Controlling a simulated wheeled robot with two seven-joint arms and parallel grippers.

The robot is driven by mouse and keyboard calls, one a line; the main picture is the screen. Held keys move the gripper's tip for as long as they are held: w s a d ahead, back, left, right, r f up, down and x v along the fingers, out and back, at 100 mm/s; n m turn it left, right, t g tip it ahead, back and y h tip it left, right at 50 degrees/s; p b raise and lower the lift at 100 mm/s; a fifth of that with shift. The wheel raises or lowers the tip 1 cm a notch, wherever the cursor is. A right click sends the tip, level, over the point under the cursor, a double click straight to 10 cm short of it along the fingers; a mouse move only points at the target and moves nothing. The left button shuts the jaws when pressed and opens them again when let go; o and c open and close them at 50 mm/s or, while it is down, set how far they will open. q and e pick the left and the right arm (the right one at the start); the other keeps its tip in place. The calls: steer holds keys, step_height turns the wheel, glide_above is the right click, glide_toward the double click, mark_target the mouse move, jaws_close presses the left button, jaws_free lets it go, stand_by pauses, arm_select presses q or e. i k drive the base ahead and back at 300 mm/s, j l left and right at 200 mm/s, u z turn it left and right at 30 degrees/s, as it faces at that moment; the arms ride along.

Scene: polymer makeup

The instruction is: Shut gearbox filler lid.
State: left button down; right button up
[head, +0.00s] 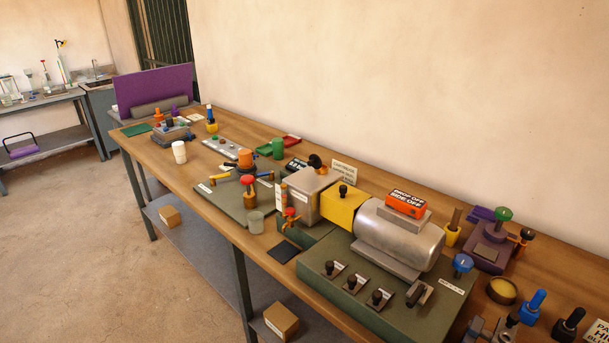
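The gearbox appears to be the grey box (305,200) in the middle of the bench, beside a yellow block (343,209) and a silver motor cylinder (400,236). On top of the grey box, near its back edge, is a small dark and orange-brown round part (317,163). It looks like the filler lid standing tilted up, but it is too small to tell for sure. A black knob (343,190) stands on the yellow block. Neither of my grippers can be made out in the head view.
The motor stands on a green base (385,300) with several black knobs. An orange box (405,203) sits on the motor.

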mark_target(315, 161)
steer(key=i+j+z, duration=0.25)
steer(key=j, duration=0.15)
steer(key=j+z, duration=0.2)
steer(key=j, duration=0.2)
steer(key=i+j+z, duration=0.25)
steer(key=j, duration=0.25)
steer(key=j+z, duration=0.2)
steer(key=j, duration=0.25)
steer(key=i+l, duration=0.3)
steer(key=i, duration=0.15)
